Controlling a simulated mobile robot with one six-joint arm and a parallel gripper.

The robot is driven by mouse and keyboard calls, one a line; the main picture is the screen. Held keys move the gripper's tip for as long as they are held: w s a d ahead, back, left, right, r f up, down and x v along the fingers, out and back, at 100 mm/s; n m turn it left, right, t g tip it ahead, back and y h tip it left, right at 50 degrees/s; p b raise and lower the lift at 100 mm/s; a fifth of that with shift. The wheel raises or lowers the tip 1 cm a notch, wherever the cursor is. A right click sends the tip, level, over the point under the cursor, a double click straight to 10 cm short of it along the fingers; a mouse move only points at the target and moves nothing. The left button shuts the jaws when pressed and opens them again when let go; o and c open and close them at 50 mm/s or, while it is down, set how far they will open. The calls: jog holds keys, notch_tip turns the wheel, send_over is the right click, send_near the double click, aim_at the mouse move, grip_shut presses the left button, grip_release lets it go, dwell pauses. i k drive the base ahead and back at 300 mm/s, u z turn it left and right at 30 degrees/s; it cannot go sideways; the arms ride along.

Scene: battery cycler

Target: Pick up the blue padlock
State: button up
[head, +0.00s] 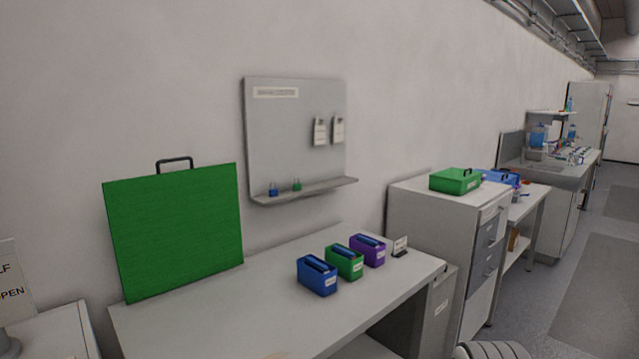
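The blue padlock (273,190) is small and sits at the left part of the ledge (310,190) under a grey wall board (290,130). A green padlock (297,185) stands just to its right, with a small gap. Nothing covers the blue padlock, but it is too small to make out its shackle clearly. My gripper is not in view.
Below the board is a grey bench (210,310) with blue (317,278), green (344,263) and purple (367,252) bins. A large green panel (175,235) stands at its left. A drawer cabinet (430,220) is to the right. The bench's left front is clear.

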aim_at(274, 193)
jog(key=i, duration=1.35)
jog(key=u, duration=0.4)
